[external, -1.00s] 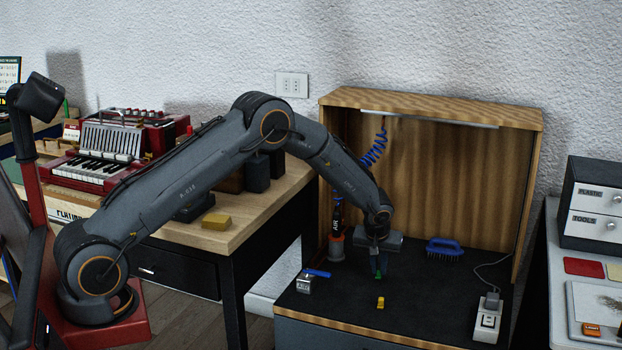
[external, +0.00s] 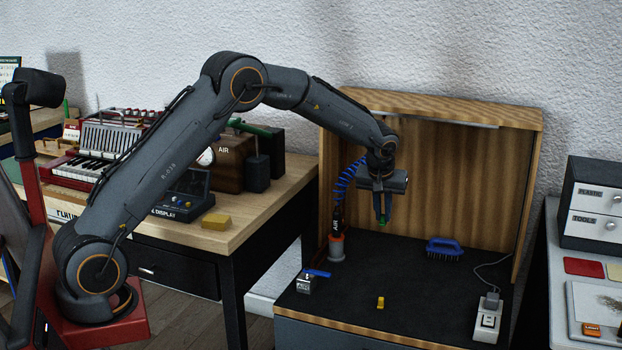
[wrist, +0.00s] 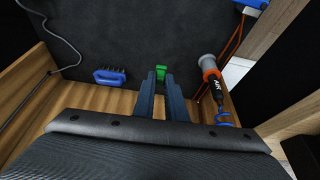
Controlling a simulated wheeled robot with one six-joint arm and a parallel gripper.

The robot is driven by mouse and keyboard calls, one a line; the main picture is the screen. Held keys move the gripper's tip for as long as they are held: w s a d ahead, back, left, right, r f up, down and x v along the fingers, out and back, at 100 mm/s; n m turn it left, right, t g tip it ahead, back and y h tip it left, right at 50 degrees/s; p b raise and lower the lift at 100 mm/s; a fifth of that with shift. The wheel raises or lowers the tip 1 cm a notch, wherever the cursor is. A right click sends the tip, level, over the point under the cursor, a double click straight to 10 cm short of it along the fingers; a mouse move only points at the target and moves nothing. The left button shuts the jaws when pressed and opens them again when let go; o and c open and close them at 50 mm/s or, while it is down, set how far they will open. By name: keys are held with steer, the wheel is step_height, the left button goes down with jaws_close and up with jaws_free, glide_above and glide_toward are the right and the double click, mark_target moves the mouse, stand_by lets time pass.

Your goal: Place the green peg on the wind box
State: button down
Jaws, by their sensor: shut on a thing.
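The green peg (external: 383,223) is between the fingertips of my gripper (external: 382,213), held in the air above the dark floor of the open wooden booth. In the wrist view the green peg (wrist: 161,71) shows at the tips of both fingers of my gripper (wrist: 161,80), which is shut on it. A brown box with the word AIR (external: 229,163) stands on the wooden bench behind my arm and looks like the wind box. A round gauge is at its left, and my arm partly hides that side. My gripper is well to the right of this box.
The booth (external: 535,118) has wooden walls and a top panel. A yellow block (external: 216,221) lies on the bench.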

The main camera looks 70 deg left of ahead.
step_height(320, 180, up, 35)
steer(key=s+a+r+n+p, duration=0.1)
steer(key=s+a+p, duration=0.6)
steer(key=a, duration=0.3)
steer(key=s+a+n+p, duration=0.1)
steer(key=s+a+p, duration=0.6)
steer(key=a, duration=0.2)
steer(key=s+a+n+p, duration=0.1)
steer(key=s+a+p, duration=0.25)
steer(key=s, duration=0.35)
steer(key=s+a+g+p, duration=0.1)
steer(key=s+a+p, duration=0.2)
steer(key=s+p, duration=0.3)
steer(key=s+a+n+p, duration=0.1)
steer(key=s+a+p, duration=0.2)
steer(key=s, duration=0.5)
steer(key=shift+y, duration=0.4)
steer(key=f, duration=0.7)
steer(key=f+p, duration=0.1)
steer(key=f, duration=0.3)
steer(key=shift+w+f, duration=0.25)
steer(key=shift+w, duration=0.1)
steer(key=shift+f+p, duration=0.55)
steer(key=shift+f, duration=1.55)
steer(key=shift+f, duration=0.1)
steer(key=c, duration=1.8)
jaws_free()
